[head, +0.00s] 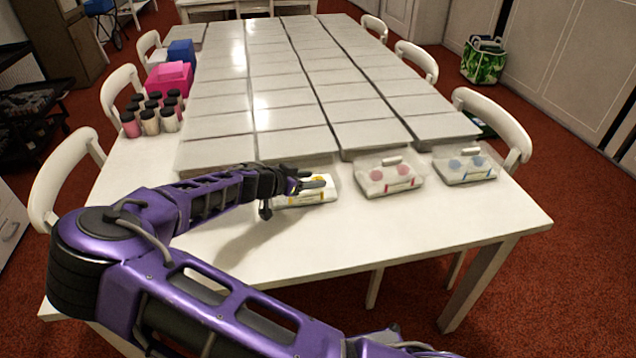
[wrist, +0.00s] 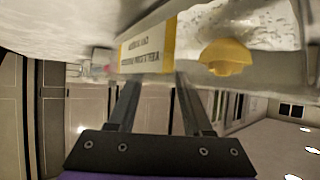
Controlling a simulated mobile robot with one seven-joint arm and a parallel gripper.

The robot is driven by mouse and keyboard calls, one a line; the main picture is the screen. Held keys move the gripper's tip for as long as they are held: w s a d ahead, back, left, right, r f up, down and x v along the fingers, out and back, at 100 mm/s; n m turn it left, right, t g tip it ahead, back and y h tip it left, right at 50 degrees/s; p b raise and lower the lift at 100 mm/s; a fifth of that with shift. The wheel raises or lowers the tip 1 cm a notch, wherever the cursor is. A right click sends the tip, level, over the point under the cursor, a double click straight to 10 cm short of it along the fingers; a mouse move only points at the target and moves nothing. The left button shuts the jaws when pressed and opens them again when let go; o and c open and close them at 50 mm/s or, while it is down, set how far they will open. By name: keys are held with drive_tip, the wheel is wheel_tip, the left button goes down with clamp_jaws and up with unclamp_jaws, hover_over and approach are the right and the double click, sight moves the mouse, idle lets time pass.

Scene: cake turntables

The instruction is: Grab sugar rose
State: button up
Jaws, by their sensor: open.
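My gripper (head: 308,183) is at the leftmost clear box (head: 312,201) near the table's front edge. In the wrist view its two fingers (wrist: 157,84) are spread apart, with nothing seen between them. Their tips are close to the box's yellow-edged label (wrist: 148,50), whose text appears upside down. A yellow moulded piece (wrist: 226,57), possibly a sugar rose, sits in the box to the right of the fingertips. In the head view my gripper partly hides this box and its yellow contents.
Two similar boxes stand to the right, one with pink pieces (head: 389,178) and one with pink and blue (head: 465,166). Flat grey-white panels (head: 290,90) cover most of the white table (head: 400,235). Several dark-lidded jars (head: 150,122) stand at left.

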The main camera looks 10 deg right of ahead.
sight(318, 178)
drive_tip(key=shift+x, duration=1.55)
clamp_jaws()
